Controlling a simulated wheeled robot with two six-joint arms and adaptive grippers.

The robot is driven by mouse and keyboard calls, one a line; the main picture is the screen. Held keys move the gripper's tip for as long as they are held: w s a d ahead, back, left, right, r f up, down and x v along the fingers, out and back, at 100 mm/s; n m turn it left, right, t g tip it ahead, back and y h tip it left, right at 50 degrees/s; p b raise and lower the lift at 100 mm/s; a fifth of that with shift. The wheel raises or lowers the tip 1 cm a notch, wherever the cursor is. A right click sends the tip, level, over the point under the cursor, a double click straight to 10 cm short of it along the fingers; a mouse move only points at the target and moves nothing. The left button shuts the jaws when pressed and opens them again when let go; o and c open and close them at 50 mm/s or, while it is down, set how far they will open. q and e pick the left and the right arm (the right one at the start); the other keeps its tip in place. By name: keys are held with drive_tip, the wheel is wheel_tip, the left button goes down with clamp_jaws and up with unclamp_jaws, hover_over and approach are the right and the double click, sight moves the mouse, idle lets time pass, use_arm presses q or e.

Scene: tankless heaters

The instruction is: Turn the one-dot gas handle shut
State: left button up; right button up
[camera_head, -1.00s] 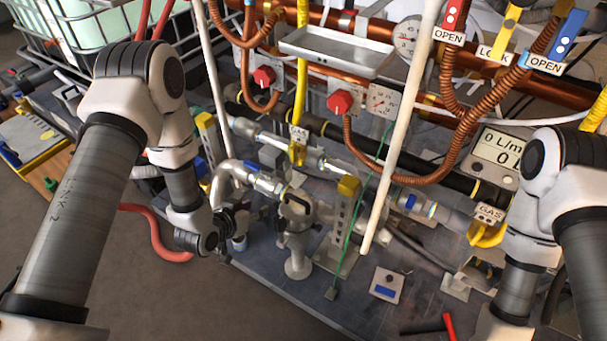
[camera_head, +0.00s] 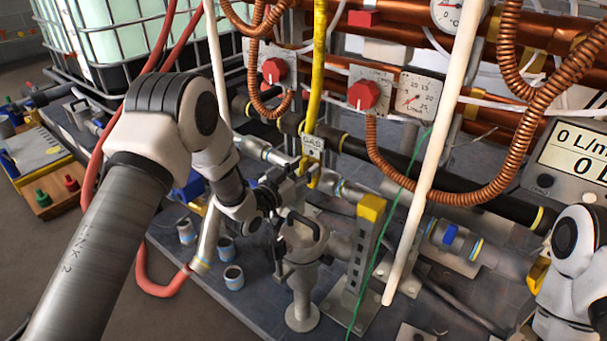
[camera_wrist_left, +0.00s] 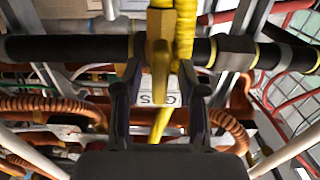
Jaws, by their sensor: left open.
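A yellow gas handle hangs below the black pipe, by a white GAS tag (camera_head: 312,143) in the head view. In the left wrist view, the yellow handle (camera_wrist_left: 160,72) stands upright across the black pipe, in front of the partly covered GAS tag (camera_wrist_left: 150,99). Dots on the tag are too small or hidden to tell. My left gripper (camera_head: 292,187) is open, close to the handle in the head view. In the wrist view, its two dark fingers (camera_wrist_left: 158,88) stand on either side of the handle, with gaps; contact is not visible. My right gripper is out of view.
A grey metal valve body (camera_head: 302,245) stands just in front of my left gripper. A slanted white pipe (camera_head: 428,175) and a yellow-topped post (camera_head: 366,245) stand to the right. A yellow hose (camera_head: 318,65) rises above the handle. Red knobs (camera_head: 364,95) sit higher up.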

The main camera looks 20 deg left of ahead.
use_arm(q)
clamp_jaws()
drive_tip(key=shift+m+p, duration=0.3)
drive_tip(key=shift+p, duration=0.05)
drive_tip(key=m+p, duration=0.2)
drive_tip(key=m, duration=0.1)
drive_tip(key=shift+d+r, duration=0.1)
drive_tip(key=shift+d, duration=0.05)
drive_tip(key=m+p, duration=0.2)
drive_tip(key=m, duration=0.3)
drive_tip(key=shift+d+p, duration=0.1)
drive_tip(key=shift+p, duration=0.2)
drive_tip(key=m, duration=0.1)
drive_tip(key=m+p, duration=0.1)
drive_tip(key=m, duration=0.1)
drive_tip(key=m+p, duration=0.1)
drive_tip(key=m, duration=0.1)
drive_tip(key=shift+s+f, duration=0.1)
drive_tip(key=shift+f, duration=0.15)
drive_tip(key=shift+f+m+p, duration=0.2)
drive_tip(key=shift+m+p, duration=0.6)
drive_tip(key=shift+m, duration=1.2)
